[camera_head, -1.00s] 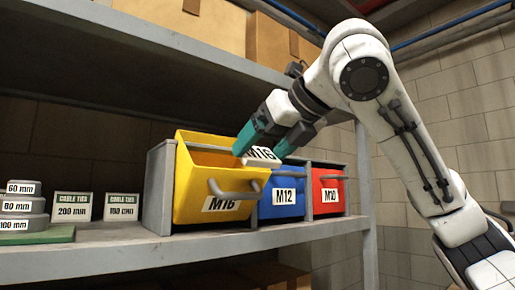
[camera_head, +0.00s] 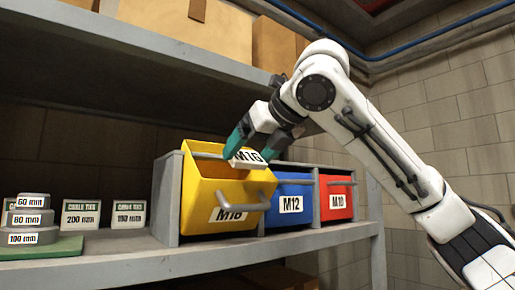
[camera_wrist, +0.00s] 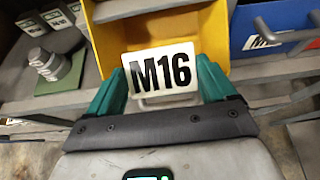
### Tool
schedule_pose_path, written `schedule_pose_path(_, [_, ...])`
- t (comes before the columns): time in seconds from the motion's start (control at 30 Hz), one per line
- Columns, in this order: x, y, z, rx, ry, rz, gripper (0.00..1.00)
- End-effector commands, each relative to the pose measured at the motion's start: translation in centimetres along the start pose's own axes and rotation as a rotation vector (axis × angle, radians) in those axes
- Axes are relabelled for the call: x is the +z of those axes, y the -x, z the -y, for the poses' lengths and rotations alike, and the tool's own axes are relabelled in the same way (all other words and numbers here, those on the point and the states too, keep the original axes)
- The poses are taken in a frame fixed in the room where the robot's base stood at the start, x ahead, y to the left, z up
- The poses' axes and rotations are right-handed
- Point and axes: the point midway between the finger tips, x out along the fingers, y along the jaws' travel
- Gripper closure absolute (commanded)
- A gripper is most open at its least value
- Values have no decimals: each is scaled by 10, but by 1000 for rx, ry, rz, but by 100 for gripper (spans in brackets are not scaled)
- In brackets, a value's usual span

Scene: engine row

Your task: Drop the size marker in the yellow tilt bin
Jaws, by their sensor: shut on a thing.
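The size marker (camera_head: 245,157) is a small white plate lettered M16. My gripper (camera_head: 262,147) is shut on it, with teal fingers at its two sides in the wrist view (camera_wrist: 160,75). The yellow tilt bin (camera_head: 205,192) is tilted forward with its top open and carries an M16 label and a grey handle. In the head view the marker shows in front of the bin's upper right part, near its rim. In the wrist view the marker covers part of the yellow bin (camera_wrist: 112,45). Whether the marker touches the bin I cannot tell.
A blue M12 bin (camera_head: 291,187) and a red M10 bin (camera_head: 336,180) stand closed to the right in the same grey rack. The upper shelf (camera_head: 170,48) with boxes hangs above. Stacked grey discs (camera_head: 33,220) on a green mat and two cable-tie boxes stand left.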

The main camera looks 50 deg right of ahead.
Motion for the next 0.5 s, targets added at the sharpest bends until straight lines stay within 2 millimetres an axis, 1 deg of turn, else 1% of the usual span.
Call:
schedule_pose_path(0.03, [7,-1,0,1,-1,-1,46])
schedule_pose_path(0.2, [17,-8,0,0,0,-1,46])
schedule_pose_path(0.5, [27,-18,0,0,0,0,46])
